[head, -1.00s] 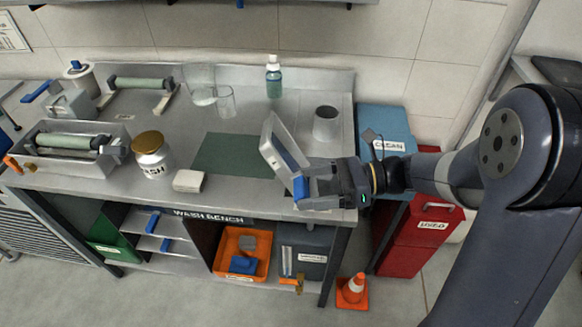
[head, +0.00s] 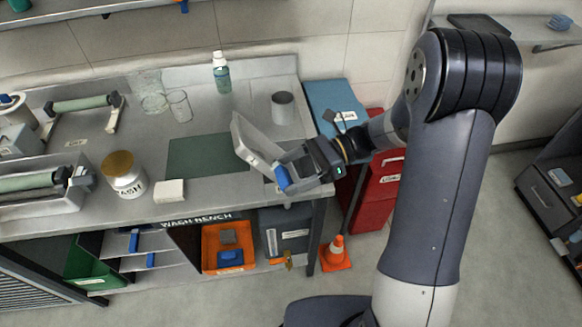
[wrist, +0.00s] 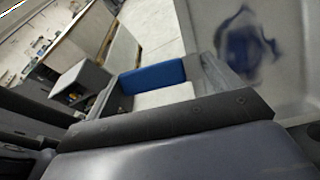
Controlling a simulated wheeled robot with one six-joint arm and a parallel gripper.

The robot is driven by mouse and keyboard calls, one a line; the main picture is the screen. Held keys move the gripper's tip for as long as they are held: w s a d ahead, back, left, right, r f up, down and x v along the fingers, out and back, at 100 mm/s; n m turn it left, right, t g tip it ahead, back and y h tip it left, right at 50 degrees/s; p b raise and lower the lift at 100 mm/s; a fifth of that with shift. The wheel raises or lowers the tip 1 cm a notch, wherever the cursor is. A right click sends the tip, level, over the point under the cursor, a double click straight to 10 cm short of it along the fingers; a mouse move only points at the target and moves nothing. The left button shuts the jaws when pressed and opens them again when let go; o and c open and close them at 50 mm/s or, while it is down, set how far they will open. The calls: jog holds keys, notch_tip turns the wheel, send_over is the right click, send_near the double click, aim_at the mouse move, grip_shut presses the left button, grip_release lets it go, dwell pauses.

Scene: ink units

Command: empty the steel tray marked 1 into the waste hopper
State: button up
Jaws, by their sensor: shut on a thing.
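My gripper (head: 287,176) is shut on the blue grip (head: 282,177) of a steel tray (head: 248,142). It holds the tray tilted steeply near the front right of the wash bench, by the green mat. In the wrist view the blue grip (wrist: 152,76) is between my fingers, and the tray (wrist: 285,88) shows a dark blue smear (wrist: 245,48) on its face. I cannot read a number on the tray. I cannot make out for certain which container is the waste hopper.
The bench holds a wash jar (head: 124,175), a white block (head: 170,190), a green bottle (head: 221,73) and a grey cup (head: 282,107). A red bin (head: 378,190) and a blue-topped unit (head: 335,95) stand right of it. A cone (head: 336,252) is on the floor.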

jog(key=s+a+f+t+h+p, duration=0.1)
jog(key=s+a+f+t+h, duration=0.3)
jog(key=a+f+h, duration=0.3)
jog(key=shift+s+a+f+n+t+h, duration=0.2)
jog(key=shift+a+f+n+t+h, duration=0.3)
jog(key=shift+f+h, duration=1.2)
jog(key=shift+d+f+y, duration=0.2)
jog(key=shift+f+y, duration=0.15)
jog(key=shift+y, duration=0.05)
